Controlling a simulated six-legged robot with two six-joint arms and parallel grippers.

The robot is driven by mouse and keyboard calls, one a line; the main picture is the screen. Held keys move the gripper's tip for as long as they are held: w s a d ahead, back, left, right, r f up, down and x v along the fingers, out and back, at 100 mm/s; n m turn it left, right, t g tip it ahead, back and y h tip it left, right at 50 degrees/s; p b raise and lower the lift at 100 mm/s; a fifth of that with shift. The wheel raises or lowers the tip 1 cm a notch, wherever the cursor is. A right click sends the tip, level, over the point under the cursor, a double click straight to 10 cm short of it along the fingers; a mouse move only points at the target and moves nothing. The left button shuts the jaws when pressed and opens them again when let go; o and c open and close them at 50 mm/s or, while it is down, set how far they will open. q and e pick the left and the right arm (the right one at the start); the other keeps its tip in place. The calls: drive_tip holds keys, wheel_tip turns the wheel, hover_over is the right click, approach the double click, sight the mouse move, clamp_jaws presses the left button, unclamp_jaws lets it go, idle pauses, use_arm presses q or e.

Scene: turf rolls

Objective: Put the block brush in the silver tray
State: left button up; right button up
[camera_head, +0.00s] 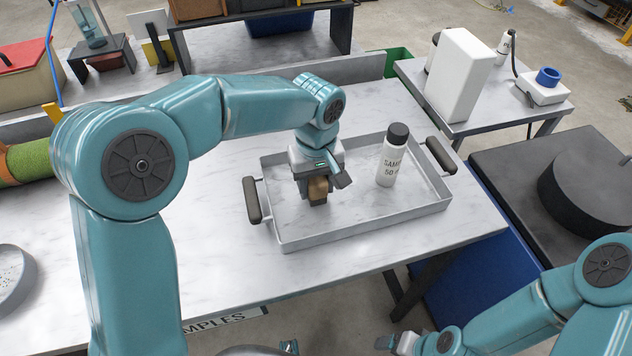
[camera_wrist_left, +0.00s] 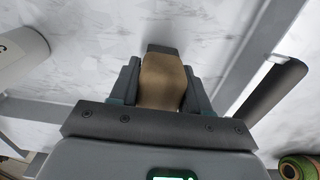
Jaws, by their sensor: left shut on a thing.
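The block brush (camera_head: 318,191) is a small tan wooden block with a dark end. It is between the fingers of my left gripper (camera_head: 321,182), which is shut on it. The brush also shows in the left wrist view (camera_wrist_left: 163,82), pointing away between the fingers. The silver tray (camera_head: 350,233) is a shallow rectangular metal tray with two dark handles. The gripper and brush are over its left half, low inside the rim. I cannot tell whether the brush touches the tray floor. My right gripper (camera_head: 402,343) is at the bottom edge, away from the tray; its jaws are unclear.
A white bottle with a black cap (camera_head: 392,156) stands upright in the tray, right of my left gripper. A side table (camera_head: 470,119) holds a white box (camera_head: 461,75). A green turf roll (camera_head: 28,161) lies at the left. The table between roll and tray is clear.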

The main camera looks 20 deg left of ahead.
use_arm(q)
drive_tip(key=o, duration=1.1)
drive_tip(key=shift+f, duration=0.15)
drive_tip(key=shift+r, duration=0.4)
wheel_tip(320, 180, up, 12)
drive_tip(key=shift+f+p, duration=0.15)
drive_tip(key=shift+p, duration=0.75)
drive_tip(key=shift+f, duration=0.1)
